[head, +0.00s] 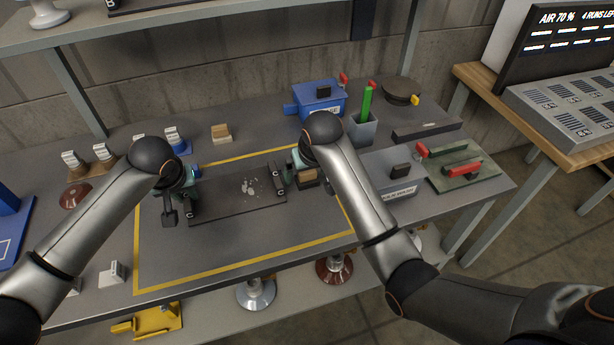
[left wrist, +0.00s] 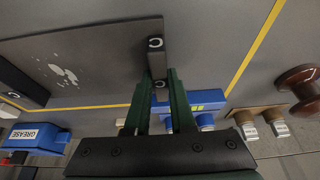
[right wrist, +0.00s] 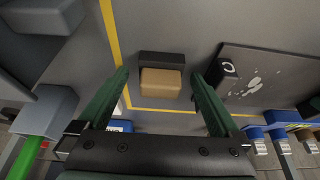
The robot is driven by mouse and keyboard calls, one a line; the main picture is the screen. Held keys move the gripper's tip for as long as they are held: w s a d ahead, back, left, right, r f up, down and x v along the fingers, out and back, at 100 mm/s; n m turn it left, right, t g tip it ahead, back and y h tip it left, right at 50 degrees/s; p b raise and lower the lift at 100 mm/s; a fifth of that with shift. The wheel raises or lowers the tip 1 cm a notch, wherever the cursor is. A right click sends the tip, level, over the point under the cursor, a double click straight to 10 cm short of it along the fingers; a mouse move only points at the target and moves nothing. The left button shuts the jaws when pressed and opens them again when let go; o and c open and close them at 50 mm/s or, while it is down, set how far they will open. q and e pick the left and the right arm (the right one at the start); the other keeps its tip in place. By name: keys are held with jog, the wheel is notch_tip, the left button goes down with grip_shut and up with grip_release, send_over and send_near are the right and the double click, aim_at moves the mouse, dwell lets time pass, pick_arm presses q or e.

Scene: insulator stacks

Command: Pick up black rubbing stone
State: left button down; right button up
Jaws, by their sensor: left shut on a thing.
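A small dark block with a tan block against it (right wrist: 161,75), likely the black rubbing stone, rests on the table right of the dark plate (head: 237,208). Its dark part (right wrist: 162,58) shows beyond the tan part. In the head view it (head: 308,177) is partly hidden by my right gripper (head: 297,168). My right gripper (right wrist: 160,82) is open, one finger on either side of the block in its wrist view, apart from it. My left gripper (left wrist: 160,80) is shut on the black end block (left wrist: 156,58) at the plate's left end.
Pale grey marks (head: 249,186) lie on the plate. A tan-and-cream block (head: 221,135) stands behind it. A grey box (head: 388,176) stands to the right. The front table inside the yellow line is clear.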

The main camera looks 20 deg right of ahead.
grip_shut()
dwell(0.6)
jog(key=shift+r, duration=0.1)
notch_tip(320, 180, up, 10)
jog(key=shift+f, duration=0.1)
dwell(0.3)
